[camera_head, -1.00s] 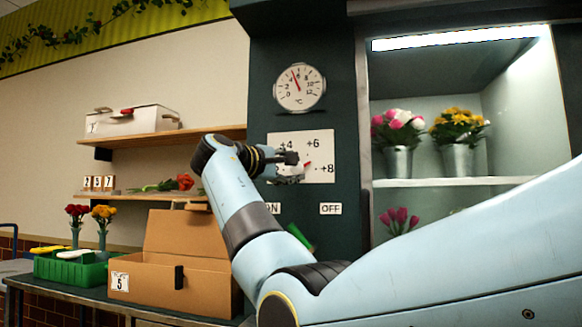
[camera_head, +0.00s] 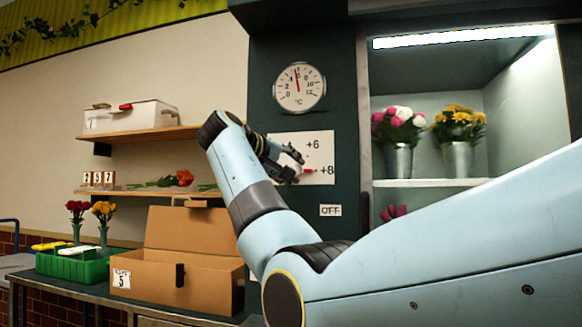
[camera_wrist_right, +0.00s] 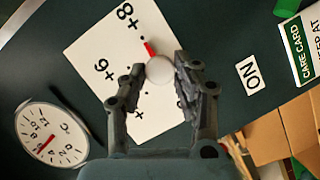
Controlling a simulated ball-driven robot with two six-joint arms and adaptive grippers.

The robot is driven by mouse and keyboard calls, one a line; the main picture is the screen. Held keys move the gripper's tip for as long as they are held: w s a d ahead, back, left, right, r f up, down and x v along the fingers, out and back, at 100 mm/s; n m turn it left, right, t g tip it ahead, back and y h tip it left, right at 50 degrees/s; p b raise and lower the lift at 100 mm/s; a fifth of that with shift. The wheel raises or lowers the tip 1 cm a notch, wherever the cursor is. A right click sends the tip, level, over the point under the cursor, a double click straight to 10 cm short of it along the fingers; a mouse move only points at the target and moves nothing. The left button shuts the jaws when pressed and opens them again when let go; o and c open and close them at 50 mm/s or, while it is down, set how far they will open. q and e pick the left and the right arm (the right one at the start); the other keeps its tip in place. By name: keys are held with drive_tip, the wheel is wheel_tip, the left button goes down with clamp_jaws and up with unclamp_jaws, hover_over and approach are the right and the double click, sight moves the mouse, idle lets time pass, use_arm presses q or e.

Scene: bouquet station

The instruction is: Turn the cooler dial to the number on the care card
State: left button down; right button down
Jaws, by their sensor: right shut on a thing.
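The dial is a round white knob (camera_wrist_right: 158,72) with a red pointer (camera_wrist_right: 149,50), set on a white plate (camera_head: 292,143) on the dark cooler panel. The pointer is aimed at the +8 mark; +6 also shows, and my arm hides the plate's left part in the head view. My right gripper (camera_head: 293,167) is shut on the knob, with one finger (camera_wrist_right: 130,85) and the other (camera_wrist_right: 187,85) on opposite sides of it. The care card (camera_wrist_right: 301,45) is cut off at the wrist view's right edge, its number out of sight. My left gripper is not in view.
A round thermometer (camera_head: 300,87) hangs above the plate. Flower buckets (camera_head: 398,160) stand in the lit cooler. An open cardboard box (camera_head: 150,283) and a green crate (camera_head: 72,266) stand left.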

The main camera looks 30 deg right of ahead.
drive_tip(key=shift+f, duration=0.2)
drive_tip(key=c, duration=1)
unclamp_jaws()
drive_tip(key=shift+r, duration=0.1)
drive_tip(key=v, duration=1.2)
